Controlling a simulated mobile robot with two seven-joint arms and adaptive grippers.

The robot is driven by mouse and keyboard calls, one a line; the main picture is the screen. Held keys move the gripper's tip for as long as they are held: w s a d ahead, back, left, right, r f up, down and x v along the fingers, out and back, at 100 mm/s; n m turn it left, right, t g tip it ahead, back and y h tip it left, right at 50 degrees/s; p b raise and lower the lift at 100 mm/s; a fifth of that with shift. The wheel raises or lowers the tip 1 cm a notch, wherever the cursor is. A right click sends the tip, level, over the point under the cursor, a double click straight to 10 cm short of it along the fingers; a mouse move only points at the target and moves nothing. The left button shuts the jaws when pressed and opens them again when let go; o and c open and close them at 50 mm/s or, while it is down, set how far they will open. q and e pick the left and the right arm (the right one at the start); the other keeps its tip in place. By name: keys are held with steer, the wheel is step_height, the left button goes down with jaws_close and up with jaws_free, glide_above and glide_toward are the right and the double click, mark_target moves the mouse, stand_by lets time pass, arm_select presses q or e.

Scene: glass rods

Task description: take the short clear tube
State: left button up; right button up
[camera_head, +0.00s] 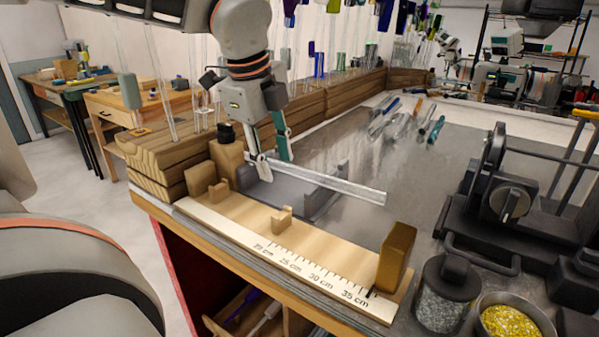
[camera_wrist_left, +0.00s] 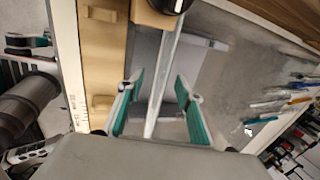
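The short clear tube (camera_head: 345,188) lies roughly level across a grey tray (camera_head: 262,192) at the table's front left, its right end reaching past the tray's wall. My left gripper (camera_head: 272,162) points down at the tube's left part. In the left wrist view, the gripper's teal fingers (camera_wrist_left: 158,80) stand apart, and the tube (camera_wrist_left: 166,62) runs between them with a gap on each side. I cannot tell whether the fingertips reach as low as the tube. My right gripper is not in view.
A wooden ruler board (camera_head: 240,226) with small blocks and a brown end block (camera_head: 396,257) runs along the front edge. Several rods (camera_head: 405,122) lie at the back. A black machine (camera_head: 500,195) and a jar (camera_head: 445,295) stand right. Tall clear tubes rise behind the left gripper.

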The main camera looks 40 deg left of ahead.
arm_select(q)
jaws_close()
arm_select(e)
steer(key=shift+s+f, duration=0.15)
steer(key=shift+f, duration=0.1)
arm_select(q)
steer(key=shift+w, duration=0.1)
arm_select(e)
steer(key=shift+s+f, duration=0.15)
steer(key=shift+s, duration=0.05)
arm_select(q)
steer(key=shift+w+r, duration=0.3)
steer(key=w+r, duration=0.3)
steer(key=w, duration=0.3)
steer(key=w+r+b, duration=0.1)
steer(key=w+r, duration=0.3)
steer(key=w, duration=0.3)
steer(key=shift+w+d+r, duration=0.15)
steer(key=shift+d+r, duration=0.1)
steer(key=shift+d, duration=0.2)
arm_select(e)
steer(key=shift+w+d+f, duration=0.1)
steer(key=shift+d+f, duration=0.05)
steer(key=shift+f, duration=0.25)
